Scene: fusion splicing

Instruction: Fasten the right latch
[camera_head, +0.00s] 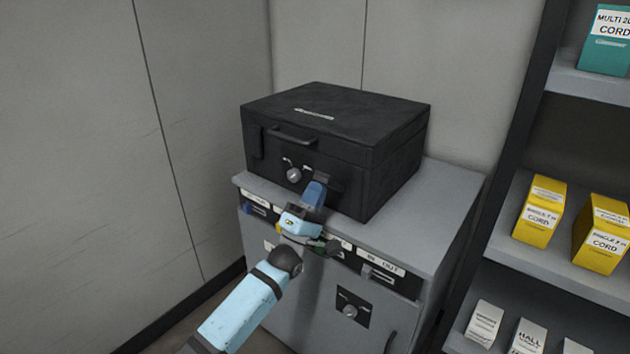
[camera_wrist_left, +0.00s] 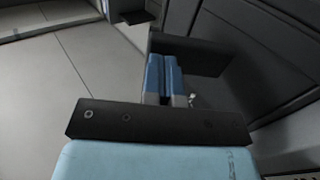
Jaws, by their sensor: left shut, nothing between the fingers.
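A black case (camera_head: 336,115) with its lid down stands on a grey cabinet. Its left latch (camera_head: 256,142) lies flat against the front across the lid seam. The right latch (camera_head: 336,184) is a dark flap on the right of the front, partly hidden by my gripper, and appears to jut outward below the seam. My left gripper (camera_head: 315,192) is shut and empty, its blue fingertips at this flap. In the left wrist view the blue fingers (camera_wrist_left: 165,76) are together beside the dark flap (camera_wrist_left: 200,54). I cannot tell whether they touch it. My right gripper is not in view.
A round lock knob (camera_head: 293,175) and a handle (camera_head: 292,135) are on the case front. The grey cabinet (camera_head: 447,194) has labelled slots below the case. A shelf (camera_head: 560,255) with yellow boxes stands at the right, and walls close in behind and left.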

